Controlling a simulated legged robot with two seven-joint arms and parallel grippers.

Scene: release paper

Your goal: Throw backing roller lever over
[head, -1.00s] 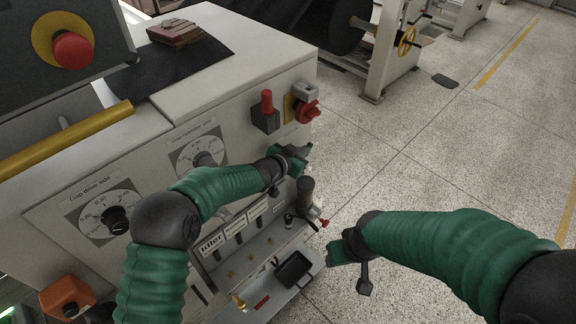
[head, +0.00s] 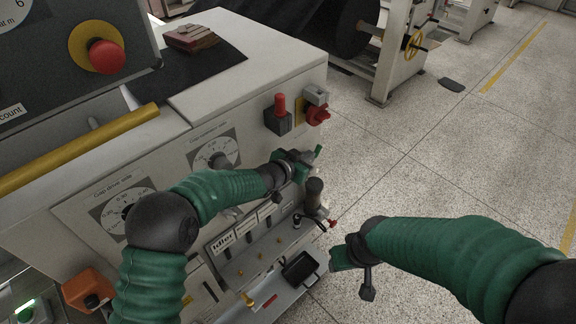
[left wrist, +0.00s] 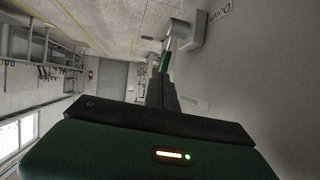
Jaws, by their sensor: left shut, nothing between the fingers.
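The lever with a green grip (left wrist: 165,62) shows in the left wrist view, on a thin rod from a grey block (left wrist: 187,36) by a label "Down". I take it for the backing roller lever. A green tip (head: 318,151) beside my left gripper in the head view looks like the same grip. My left gripper (head: 304,162) is shut and empty, close to this grip at the machine's right edge. Its dark fingers (left wrist: 160,90) show in the left wrist view, partly overlapping the grip; contact is unclear. My right gripper (head: 345,256) hangs over the floor, finger state unclear.
The machine front carries dials, a red-topped switch (head: 280,112), a red rotary knob (head: 318,115) and a dark upright handle (head: 314,192) just below my left gripper. A lower ledge holds a black tray (head: 300,268).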

